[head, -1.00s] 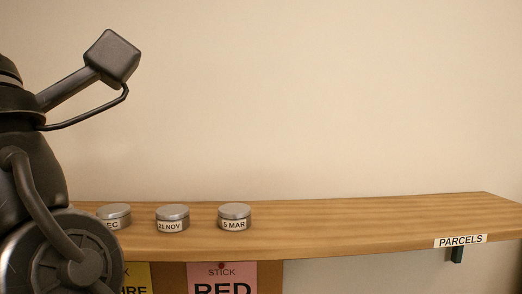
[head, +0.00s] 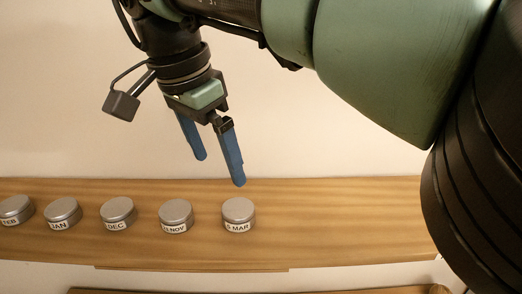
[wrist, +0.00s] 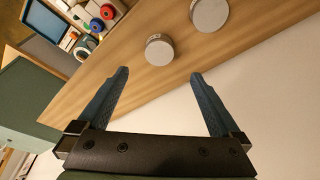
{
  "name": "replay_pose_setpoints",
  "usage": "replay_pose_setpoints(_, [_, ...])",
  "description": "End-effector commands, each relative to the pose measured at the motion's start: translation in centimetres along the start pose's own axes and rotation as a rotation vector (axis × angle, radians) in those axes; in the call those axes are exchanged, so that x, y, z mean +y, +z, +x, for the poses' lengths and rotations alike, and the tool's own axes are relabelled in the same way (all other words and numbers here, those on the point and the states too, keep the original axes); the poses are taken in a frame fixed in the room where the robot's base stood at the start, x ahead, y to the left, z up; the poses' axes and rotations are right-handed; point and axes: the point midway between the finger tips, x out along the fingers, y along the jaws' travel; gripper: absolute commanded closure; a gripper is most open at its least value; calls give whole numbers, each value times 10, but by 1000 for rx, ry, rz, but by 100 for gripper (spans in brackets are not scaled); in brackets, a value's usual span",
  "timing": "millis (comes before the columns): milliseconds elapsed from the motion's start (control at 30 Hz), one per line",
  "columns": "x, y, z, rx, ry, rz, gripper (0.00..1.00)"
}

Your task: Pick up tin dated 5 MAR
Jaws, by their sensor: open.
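The tin labelled 5 MAR (head: 238,215) is a round grey metal tin standing upright on the wooden shelf (head: 335,215), at the right end of a row. My gripper (head: 220,171) is open and empty, its two blue fingers pointing down, above and slightly left of this tin in the head view. In the wrist view, a tin lid (wrist: 159,52) lies just beyond the gap between the open fingertips (wrist: 159,73). From its place at the row's end it appears to be the 5 MAR tin, but its label is not readable there.
A similar tin marked NOV (head: 175,214) stands just left, then tins marked DEC (head: 117,212), JAN (head: 62,212) and FEB (head: 15,209). The shelf right of 5 MAR is clear. A wall stands behind. Coloured rolls (wrist: 107,12) show at the wrist view's upper left.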

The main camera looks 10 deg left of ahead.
Motion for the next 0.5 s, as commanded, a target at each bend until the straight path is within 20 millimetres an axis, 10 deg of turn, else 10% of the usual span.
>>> replay_pose_setpoints(500, [6, -6, 70, 16, 22, 1, 0])
